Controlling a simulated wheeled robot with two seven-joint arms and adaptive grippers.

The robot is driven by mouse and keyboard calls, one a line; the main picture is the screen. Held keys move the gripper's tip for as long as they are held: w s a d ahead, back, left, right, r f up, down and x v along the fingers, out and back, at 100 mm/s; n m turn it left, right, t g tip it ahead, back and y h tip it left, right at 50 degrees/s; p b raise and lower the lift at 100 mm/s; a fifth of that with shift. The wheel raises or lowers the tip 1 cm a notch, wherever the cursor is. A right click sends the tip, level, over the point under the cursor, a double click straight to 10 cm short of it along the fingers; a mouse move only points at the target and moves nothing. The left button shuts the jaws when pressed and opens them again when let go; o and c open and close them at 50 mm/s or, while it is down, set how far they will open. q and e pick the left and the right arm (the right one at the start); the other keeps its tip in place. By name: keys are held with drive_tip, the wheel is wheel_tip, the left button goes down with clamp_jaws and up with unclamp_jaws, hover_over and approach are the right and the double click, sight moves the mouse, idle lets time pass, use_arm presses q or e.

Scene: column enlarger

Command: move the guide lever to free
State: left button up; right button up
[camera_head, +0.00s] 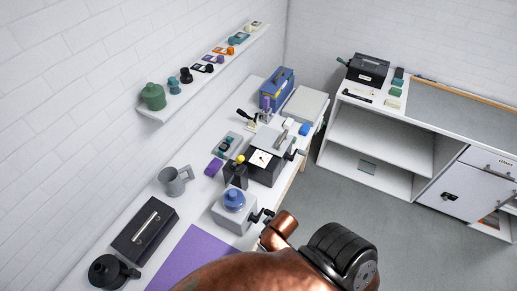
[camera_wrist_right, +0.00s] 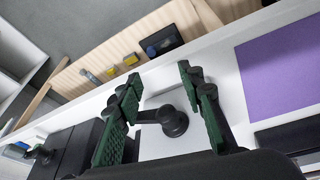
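I cannot tell for sure which part is the guide lever. A black knob on an arm (camera_wrist_right: 174,122) stands out from a pale box at the bench edge. In the right wrist view my right gripper (camera_wrist_right: 158,80) is open, its green-padded fingers on either side of this knob, with gaps to it. In the head view the pale box with a blue round top (camera_head: 234,200) has a black crank (camera_head: 262,215) on its right side, close to my copper arm. A black lever (camera_head: 245,114) stands farther back. My left gripper is not in view.
A dial machine (camera_head: 265,158) and a yellow-knobbed black unit (camera_head: 237,172) stand behind the pale box. A purple mat (camera_head: 190,262) lies in front. Open floor (camera_head: 340,205) lies to the right.

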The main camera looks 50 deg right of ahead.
sight(242, 158)
drive_tip(key=w+d+r+n+t+h+p, duration=0.1)
drive_tip(key=w+d+r+n+t+h, duration=0.35)
drive_tip(key=d+r, duration=0.65)
drive_tip(key=w+d+r+n+t+h+p, duration=0.1)
drive_tip(key=w+d+r+n+t+h, duration=0.25)
drive_tip(key=w+d+r, duration=0.75)
drive_tip(key=w+a+r+n+t+y, duration=0.2)
drive_tip(key=a+r+n+t+y, duration=0.15)
drive_tip(key=r+n, duration=0.35)
drive_tip(key=w+a+r+n+t+y, duration=0.2)
drive_tip(key=a+r+n+y, duration=0.2)
drive_tip(key=n, duration=0.5)
drive_tip(key=shift+w+a+f+n+g+y, duration=0.3)
drive_tip(key=shift+a+f+n+g+y, duration=0.3)
drive_tip(key=shift+f+n+g, duration=1.1)
drive_tip(key=shift+w+a+f+n+g+y, duration=0.4)
drive_tip(key=shift+f+n+g+y, duration=0.35)
drive_tip(key=shift+f+n, duration=1.9)
drive_tip(key=shift+w+a+f+n+g+y, duration=0.25)
drive_tip(key=shift+a+f+n+g+y, duration=0.7)
drive_tip(key=shift+n, duration=2.2)
drive_tip(key=w+f+b, duration=0.2)
drive_tip(key=f+b, duration=0.1)
drive_tip(key=shift+w+g+h, duration=0.2)
drive_tip(key=shift+g+h, duration=0.05)
drive_tip(key=shift+r, duration=0.15)
